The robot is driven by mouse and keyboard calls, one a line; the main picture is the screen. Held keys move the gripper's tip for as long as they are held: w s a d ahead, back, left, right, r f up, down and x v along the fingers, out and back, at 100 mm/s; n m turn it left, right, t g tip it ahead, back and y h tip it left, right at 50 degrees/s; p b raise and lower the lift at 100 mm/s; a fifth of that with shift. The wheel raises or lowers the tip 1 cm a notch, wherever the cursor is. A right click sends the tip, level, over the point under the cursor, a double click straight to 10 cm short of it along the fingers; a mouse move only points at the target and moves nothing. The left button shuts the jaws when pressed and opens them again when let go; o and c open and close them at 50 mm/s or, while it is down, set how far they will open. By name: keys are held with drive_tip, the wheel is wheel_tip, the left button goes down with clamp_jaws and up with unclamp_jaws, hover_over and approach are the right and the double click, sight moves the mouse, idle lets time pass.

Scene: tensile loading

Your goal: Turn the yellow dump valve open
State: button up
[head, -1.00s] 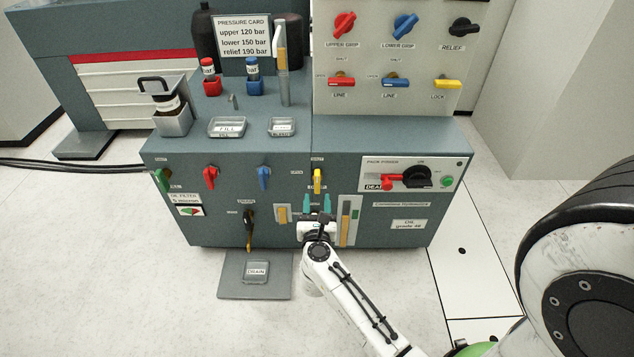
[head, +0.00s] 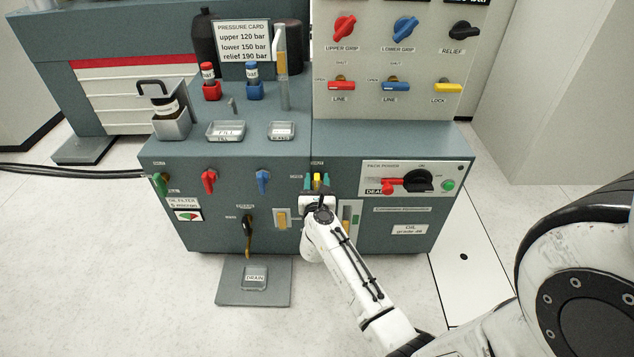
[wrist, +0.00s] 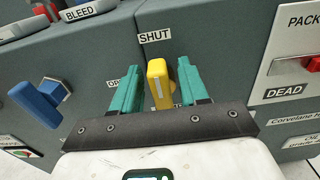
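The yellow dump valve (head: 317,181) is a yellow handle on the cabinet's front face. In the wrist view the yellow handle (wrist: 159,84) stands upright under the SHUT label (wrist: 155,36). My gripper (head: 316,184) is at the handle, with its teal fingers on either side of it. In the wrist view my gripper (wrist: 157,88) is open. The right finger is close to the handle, and a gap shows between the left finger and the handle. An OPEN label left of the handle is partly hidden by the left finger.
A blue valve handle (head: 263,180) and a red one (head: 209,181) are to the left on the same face. The pack power panel (head: 416,178) is to the right. A black drain lever (head: 248,232) sits lower left, above a drain tray (head: 254,279).

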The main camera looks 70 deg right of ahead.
clamp_jaws()
drive_tip(key=shift+n+p, duration=0.3)
drive_tip(key=n+p, duration=0.2)
drive_tip(key=shift+w+a+r+n, duration=0.1)
drive_tip(key=shift+w+a+n, duration=0.1)
drive_tip(key=shift+w+n, duration=0.1)
drive_tip(key=n+p, duration=0.1)
drive_tip(key=n, duration=0.2)
drive_tip(key=n+p, duration=0.1)
drive_tip(key=n, duration=0.1)
drive_tip(key=shift+w+a+f+n+p, duration=0.15)
drive_tip(key=shift+w+f+n+p, duration=0.15)
drive_tip(key=shift+w+p, duration=0.1)
drive_tip(key=shift+w+a+f+n+p, duration=0.1)
drive_tip(key=shift+f+n+p, duration=0.25)
drive_tip(key=shift+n, duration=1.2)
drive_tip(key=shift+w+d+f+n+p, duration=0.15)
drive_tip(key=shift+n+p, duration=0.3)
drive_tip(key=shift+n, duration=1.05)
drive_tip(key=shift+a+f+n+p, duration=0.15)
drive_tip(key=shift+f+n+p, duration=0.2)
drive_tip(key=shift+n, duration=1.2)
